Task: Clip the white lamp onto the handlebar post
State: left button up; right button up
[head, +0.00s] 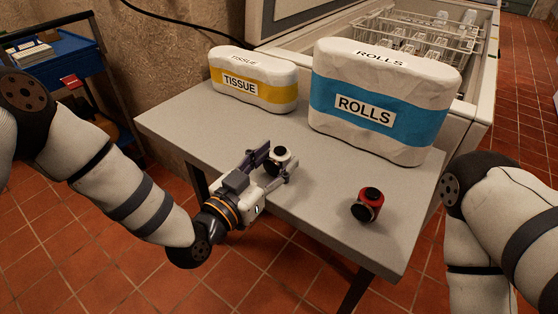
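The white lamp (281,157), a small white body with a dark round part, is at the table's left front area. My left gripper (277,165) reaches in from the front left, with its two fingers spread and the lamp between or just beyond the fingertips. Whether the fingers press on it cannot be told, nor whether the lamp rests on the table. A similar red lamp (370,199) with a black part stands apart to the right. No handlebar post shows. My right arm is at the right edge; its gripper is out of view.
On the grey table (331,220), a TISSUE pack (253,72) and a larger ROLLS pack (376,98) stand along the back. An open dishwasher-like unit with a wire rack (425,42) is behind. A blue cart (62,62) stands far left. The table's middle is clear.

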aim_at(275, 161)
pick_arm(q)
jog(key=c, duration=0.7)
jog(key=shift+r, duration=0.45)
jog(key=r, duration=0.2)
jog(key=r+p, duration=0.1)
jog(key=shift+s+r, duration=0.25)
jog(key=s+d+r+p, duration=0.1)
jog(key=s+r, duration=0.3)
jog(key=s, duration=0.2)
jog(key=s+d+r+p, duration=0.1)
jog(key=s+r, duration=0.3)
jog(key=s, duration=0.3)
jog(key=shift+s+r+p, duration=0.2)
jog(key=shift+r+p, duration=0.05)
jog(key=shift+p, duration=0.15)
pick_arm(e)
jog(key=w+r+t, duration=0.1)
jog(key=w+r, duration=0.3)
jog(key=shift+w+r+t, duration=0.3)
jog(key=shift+t, duration=0.1)
